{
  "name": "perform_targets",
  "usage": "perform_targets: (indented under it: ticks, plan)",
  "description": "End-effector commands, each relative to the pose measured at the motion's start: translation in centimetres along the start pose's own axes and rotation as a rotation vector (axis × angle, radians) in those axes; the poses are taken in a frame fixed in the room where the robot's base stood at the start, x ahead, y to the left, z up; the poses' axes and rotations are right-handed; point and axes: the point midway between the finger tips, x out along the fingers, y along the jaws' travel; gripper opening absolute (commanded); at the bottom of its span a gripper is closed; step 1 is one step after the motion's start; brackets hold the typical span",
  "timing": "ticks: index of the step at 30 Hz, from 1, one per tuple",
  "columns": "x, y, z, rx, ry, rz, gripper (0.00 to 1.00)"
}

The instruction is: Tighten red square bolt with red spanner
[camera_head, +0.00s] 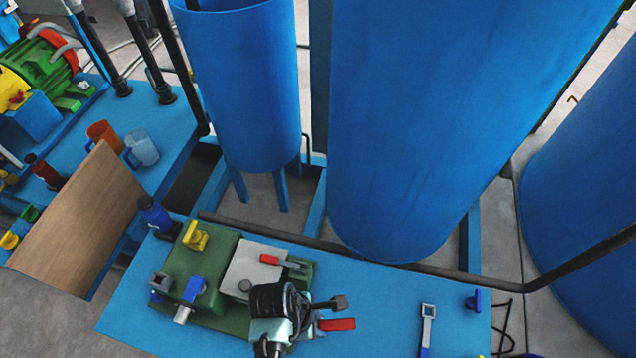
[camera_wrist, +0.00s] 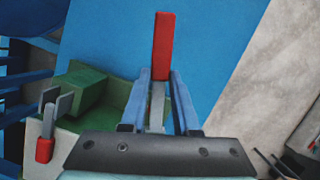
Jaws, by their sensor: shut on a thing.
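My gripper (camera_head: 328,311) is above the blue bench, at the right side of the green machine. It is shut on the spanner with the red handle (camera_head: 337,324). In the wrist view, the red handle (camera_wrist: 162,45) sticks out past the fingertips of my gripper (camera_wrist: 160,82). A grey part of the spanner shows between the fingers; its head is not clearly seen. A small red part with grey prongs (camera_wrist: 44,148) is at the lower left of the wrist view. Red parts (camera_head: 270,259) also show on the machine in the head view. I cannot tell which is the red square bolt.
The green machine (camera_head: 222,262) has yellow and blue fittings. A grey spanner with a blue handle (camera_head: 427,325) and a blue fitting (camera_head: 473,300) are at the bench's right. A dark pipe runs along the back edge, before large blue tanks (camera_head: 400,120). The bench (camera_head: 385,300) between is clear.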

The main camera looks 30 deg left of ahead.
Motion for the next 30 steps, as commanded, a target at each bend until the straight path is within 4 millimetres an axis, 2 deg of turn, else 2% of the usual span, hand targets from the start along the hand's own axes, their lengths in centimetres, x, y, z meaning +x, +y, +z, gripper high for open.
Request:
perform_targets:
  ticks: [6, 9, 18, 30]
  plan:
    - [-0.4, 0.0, 0.3, 0.001, -0.002, -0.003, 0.00]
    - [1.1, 0.1, -0.1, 0.001, -0.001, -0.002, 0.00]
    - [4.0, 0.0, -1.0, 0.003, -0.001, -0.002, 0.00]
    - [5.5, 0.0, -1.5, 0.003, -0.001, -0.002, 0.00]
